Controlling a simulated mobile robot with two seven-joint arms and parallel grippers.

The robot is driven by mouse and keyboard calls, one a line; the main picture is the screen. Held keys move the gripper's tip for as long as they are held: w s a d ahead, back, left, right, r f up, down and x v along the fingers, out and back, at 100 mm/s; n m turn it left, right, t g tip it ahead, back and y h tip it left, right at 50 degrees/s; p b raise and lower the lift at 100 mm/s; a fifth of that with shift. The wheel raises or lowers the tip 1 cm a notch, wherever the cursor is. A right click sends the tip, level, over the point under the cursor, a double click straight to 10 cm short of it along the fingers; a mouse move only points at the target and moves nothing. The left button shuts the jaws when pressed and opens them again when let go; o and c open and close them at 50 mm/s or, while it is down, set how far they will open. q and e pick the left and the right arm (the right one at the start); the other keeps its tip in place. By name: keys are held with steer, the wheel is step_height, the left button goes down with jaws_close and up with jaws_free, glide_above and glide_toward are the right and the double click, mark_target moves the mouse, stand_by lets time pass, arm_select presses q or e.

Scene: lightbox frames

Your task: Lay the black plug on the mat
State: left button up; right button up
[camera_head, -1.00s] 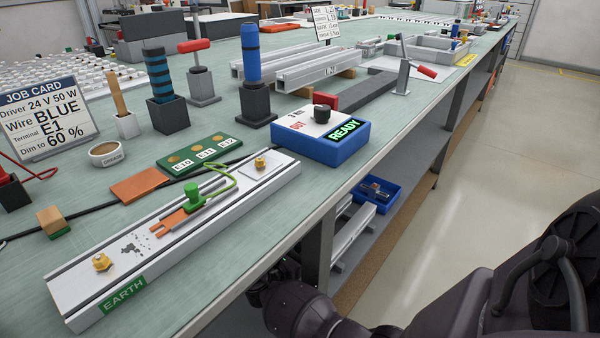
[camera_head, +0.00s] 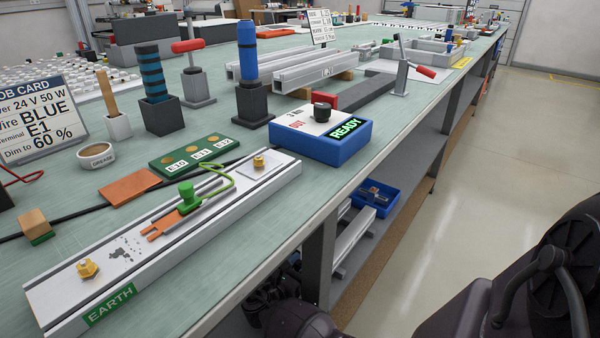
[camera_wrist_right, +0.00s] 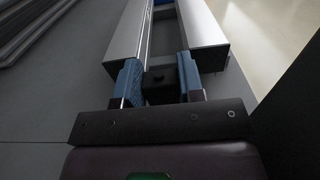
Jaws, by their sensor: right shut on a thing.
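My right gripper (camera_wrist_right: 160,84) shows in the right wrist view. Its two blue-padded fingers are shut on a small dark thing (camera_wrist_right: 160,91), apparently the black plug. Only part of that thing shows between the fingers, so its shape is unclear. In the head view my right arm is low beside the bench front, and its fingertips cannot be made out. I cannot pick out a mat for certain; a flat orange-brown square (camera_head: 129,184) lies on the bench. My left gripper is not in view.
The aluminium EARTH rail (camera_head: 75,292) lies along the bench's front edge, beside the blue READY box (camera_head: 310,146). Below, a shelf carries a blue bin (camera_head: 377,209) and pale metal profiles (camera_head: 352,243). Two silver bars flank my fingers in the right wrist view.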

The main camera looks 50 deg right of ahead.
steer(key=o, duration=0.9)
